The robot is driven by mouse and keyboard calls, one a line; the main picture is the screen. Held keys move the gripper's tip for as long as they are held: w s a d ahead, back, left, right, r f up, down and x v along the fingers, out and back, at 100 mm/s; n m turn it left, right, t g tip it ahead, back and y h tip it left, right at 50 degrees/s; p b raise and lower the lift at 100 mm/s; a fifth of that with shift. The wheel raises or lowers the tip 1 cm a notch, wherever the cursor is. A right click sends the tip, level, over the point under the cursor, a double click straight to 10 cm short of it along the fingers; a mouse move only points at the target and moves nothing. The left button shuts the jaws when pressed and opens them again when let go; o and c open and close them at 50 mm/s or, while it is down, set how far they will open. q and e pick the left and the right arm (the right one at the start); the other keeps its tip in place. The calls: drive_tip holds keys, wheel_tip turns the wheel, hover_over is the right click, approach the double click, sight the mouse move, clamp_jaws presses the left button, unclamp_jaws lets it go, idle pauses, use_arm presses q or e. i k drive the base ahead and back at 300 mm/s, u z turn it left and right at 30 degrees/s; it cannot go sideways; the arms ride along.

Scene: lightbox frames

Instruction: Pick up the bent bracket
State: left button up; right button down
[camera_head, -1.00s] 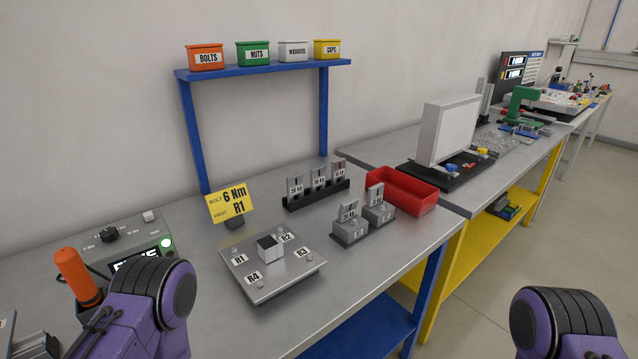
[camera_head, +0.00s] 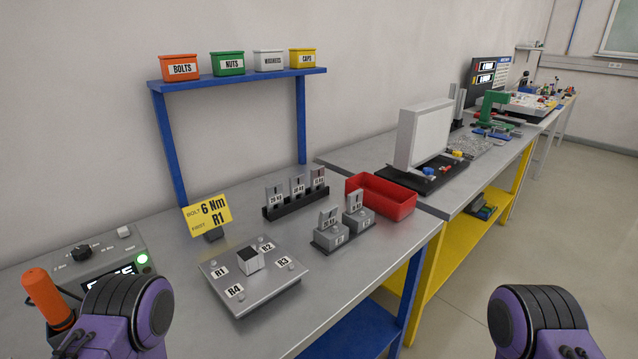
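I cannot make out a bent bracket in this view. A white upright panel (camera_head: 426,134), like a lightbox, stands on a black base (camera_head: 410,181) on the farther bench. Small blue, red and yellow parts (camera_head: 429,171) lie by its foot, too small to identify. Only purple links of my two arms show, at the lower left and lower right. Both of my grippers are outside the picture.
The near bench (camera_head: 345,268) holds a plate marked R1 to R4 (camera_head: 222,289), a red bin (camera_head: 393,203), grey blocks (camera_head: 327,238), a yellow sign (camera_head: 209,213) and an orange-handled tool (camera_head: 47,297). Open floor (camera_head: 560,220) lies on the right.

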sight(327, 218)
drive_tip(key=z, duration=0.4)
drive_tip(key=k, duration=0.85)
drive_tip(key=z, duration=0.1)
